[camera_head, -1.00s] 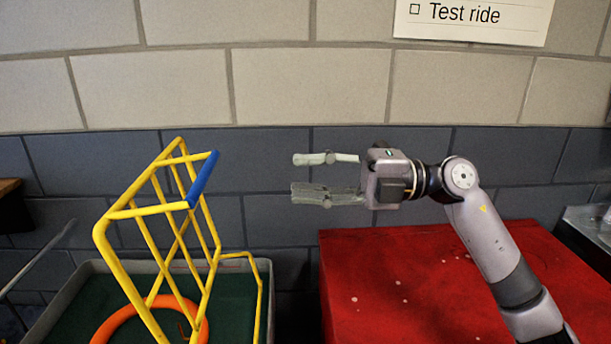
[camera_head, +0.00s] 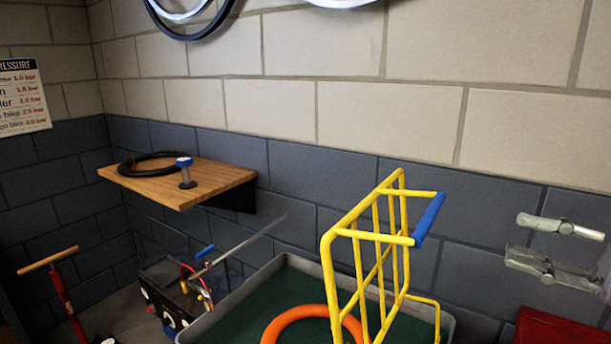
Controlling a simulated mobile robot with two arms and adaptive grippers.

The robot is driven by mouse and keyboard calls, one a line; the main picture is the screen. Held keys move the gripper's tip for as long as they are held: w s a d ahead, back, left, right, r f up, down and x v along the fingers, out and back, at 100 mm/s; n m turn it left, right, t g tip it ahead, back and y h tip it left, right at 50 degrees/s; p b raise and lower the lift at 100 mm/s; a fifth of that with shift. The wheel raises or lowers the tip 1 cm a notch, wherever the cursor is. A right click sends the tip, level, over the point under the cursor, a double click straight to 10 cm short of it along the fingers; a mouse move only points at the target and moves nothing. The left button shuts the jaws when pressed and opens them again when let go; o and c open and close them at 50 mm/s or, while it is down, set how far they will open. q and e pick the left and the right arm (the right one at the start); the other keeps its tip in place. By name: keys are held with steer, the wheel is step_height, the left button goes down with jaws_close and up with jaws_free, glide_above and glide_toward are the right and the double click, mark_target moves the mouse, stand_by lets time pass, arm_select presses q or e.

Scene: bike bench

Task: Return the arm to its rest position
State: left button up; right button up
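My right gripper (camera_head: 548,246) shows at the right edge of the head view. Its two grey fingers are apart, one above the other, with nothing between them. It points left, toward the yellow rack (camera_head: 371,262) with the blue bar, and is apart from it. The rest of my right arm is out of the picture. My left gripper is not in view.
A grey tray (camera_head: 233,297) with a green floor holds an orange ring (camera_head: 302,316) beside the yellow rack. A wooden shelf (camera_head: 215,175) on the wall carries a black ring and a small blue-topped item. A red surface (camera_head: 556,328) lies below my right gripper.

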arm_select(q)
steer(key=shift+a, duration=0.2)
arm_select(e)
steer(key=shift+w+a, duration=0.15)
steer(key=shift+a, duration=0.2)
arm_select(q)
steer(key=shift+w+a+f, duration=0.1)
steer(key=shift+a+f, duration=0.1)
arm_select(e)
steer(key=shift+w+a, duration=0.1)
stand_by(0.7)
